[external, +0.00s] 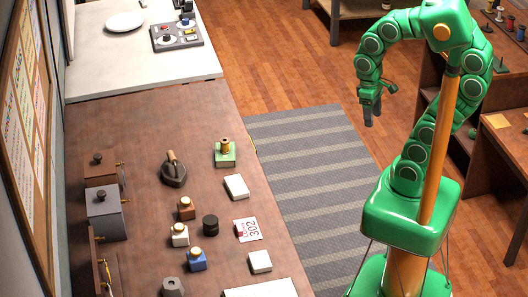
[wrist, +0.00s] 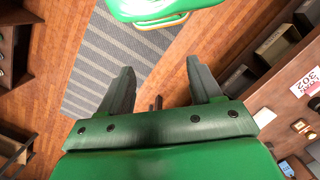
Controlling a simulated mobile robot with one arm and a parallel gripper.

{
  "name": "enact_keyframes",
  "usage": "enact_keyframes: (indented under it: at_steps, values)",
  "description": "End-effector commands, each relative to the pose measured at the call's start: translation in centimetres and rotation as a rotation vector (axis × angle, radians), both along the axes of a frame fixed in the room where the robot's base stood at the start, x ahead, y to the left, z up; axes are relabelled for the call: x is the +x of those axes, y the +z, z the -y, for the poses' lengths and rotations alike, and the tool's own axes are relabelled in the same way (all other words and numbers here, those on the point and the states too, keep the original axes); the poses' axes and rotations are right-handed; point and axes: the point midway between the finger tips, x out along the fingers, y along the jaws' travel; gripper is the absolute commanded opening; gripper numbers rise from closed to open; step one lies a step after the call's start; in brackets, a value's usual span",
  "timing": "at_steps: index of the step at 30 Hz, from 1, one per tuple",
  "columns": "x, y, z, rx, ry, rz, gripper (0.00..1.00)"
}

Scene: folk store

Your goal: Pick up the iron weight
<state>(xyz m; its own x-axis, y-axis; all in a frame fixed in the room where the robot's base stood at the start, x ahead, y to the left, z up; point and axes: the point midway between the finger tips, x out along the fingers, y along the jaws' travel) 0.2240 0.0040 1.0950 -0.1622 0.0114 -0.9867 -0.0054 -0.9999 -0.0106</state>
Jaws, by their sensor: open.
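A small grey, faceted block (external: 173,287) with a dark top stands near the front edge of the external view, on the brown counter (external: 130,140); it looks most like the iron weight. A short black round piece (external: 210,226) stands farther back on the counter, and I cannot tell whether it is a weight too. My gripper (external: 371,112) hangs in the air above the floor, right of the counter and well apart from these things. In the wrist view my gripper (wrist: 158,88) shows two spread fingers with nothing between them.
The striped rug (external: 310,160) is clear. A shelf unit (external: 500,140) stands at right.

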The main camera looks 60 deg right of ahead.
Motion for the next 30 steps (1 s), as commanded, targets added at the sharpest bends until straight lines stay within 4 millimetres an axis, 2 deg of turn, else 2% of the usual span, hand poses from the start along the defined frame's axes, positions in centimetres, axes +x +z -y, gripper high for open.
enact_keyframes:
  at_steps: [5, 30]
  values:
    - [2.1, -0.1, -2.2, 0.052, -0.023, -0.026, 0.64]
    - [13.6, -1.7, -17.6, 0.348, -0.257, -0.267, 0.64]
